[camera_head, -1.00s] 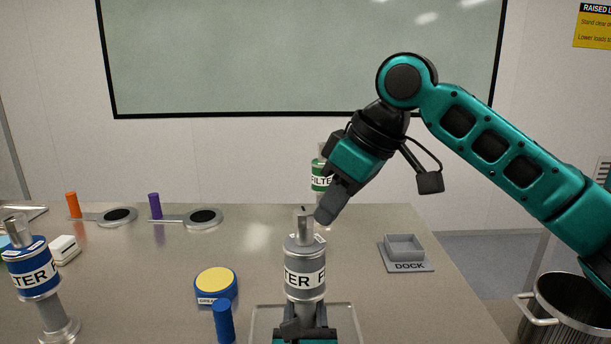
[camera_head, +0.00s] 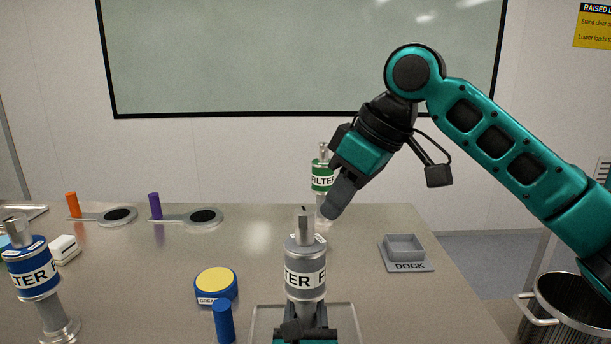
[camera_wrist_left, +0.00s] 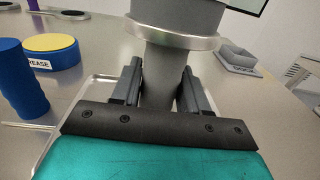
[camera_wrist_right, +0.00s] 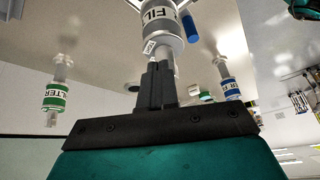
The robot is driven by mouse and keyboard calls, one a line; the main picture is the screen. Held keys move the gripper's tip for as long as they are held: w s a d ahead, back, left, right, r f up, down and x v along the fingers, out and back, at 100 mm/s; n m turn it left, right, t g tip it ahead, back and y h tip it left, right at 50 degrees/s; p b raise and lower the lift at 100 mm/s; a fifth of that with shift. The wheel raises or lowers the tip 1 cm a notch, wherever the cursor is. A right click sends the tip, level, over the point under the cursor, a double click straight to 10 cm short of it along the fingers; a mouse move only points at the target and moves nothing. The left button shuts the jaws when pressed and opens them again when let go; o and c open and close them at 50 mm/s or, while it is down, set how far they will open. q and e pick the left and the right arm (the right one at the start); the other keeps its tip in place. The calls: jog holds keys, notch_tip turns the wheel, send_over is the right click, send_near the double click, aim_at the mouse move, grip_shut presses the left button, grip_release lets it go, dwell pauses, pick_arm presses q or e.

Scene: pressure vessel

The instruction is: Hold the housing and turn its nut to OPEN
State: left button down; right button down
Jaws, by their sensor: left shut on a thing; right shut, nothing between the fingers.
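The grey filter housing (camera_head: 304,262) stands upright in the middle of the table, with a metal nut (camera_head: 305,222) on top. My left gripper (camera_head: 305,333) is shut on the housing's lower stem; the left wrist view shows the fingers on both sides of the stem (camera_wrist_left: 161,75). My right gripper (camera_head: 332,208) is shut and empty, above and to the right of the nut, apart from it in the head view. The right wrist view shows its closed fingertips (camera_wrist_right: 157,72) in front of the housing (camera_wrist_right: 160,22). An OPEN mark cannot be read.
A blue filter housing (camera_head: 32,270) stands at the left and a green one (camera_head: 322,177) behind. A yellow-topped grease tin (camera_head: 216,285) and a blue cylinder (camera_head: 223,322) are left of the grey housing. A DOCK holder (camera_head: 405,250) lies right. Table between is clear.

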pick_arm(q)
jog(key=shift+f, duration=0.25)
pick_arm(e)
notch_tip(320, 180, up, 5)
jog(key=shift+w+r, duration=0.1)
pick_arm(q)
jog(key=c, duration=1)
grip_release()
jog(key=shift+c, duration=0.2)
jog(key=o, duration=0.6)
jog(key=shift+r, duration=0.15)
jog(key=shift+c, duration=0.2)
jog(key=s, duration=1.2)
jog(key=shift+a, duration=0.1)
pick_arm(e)
jog(key=shift+a, duration=0.1)
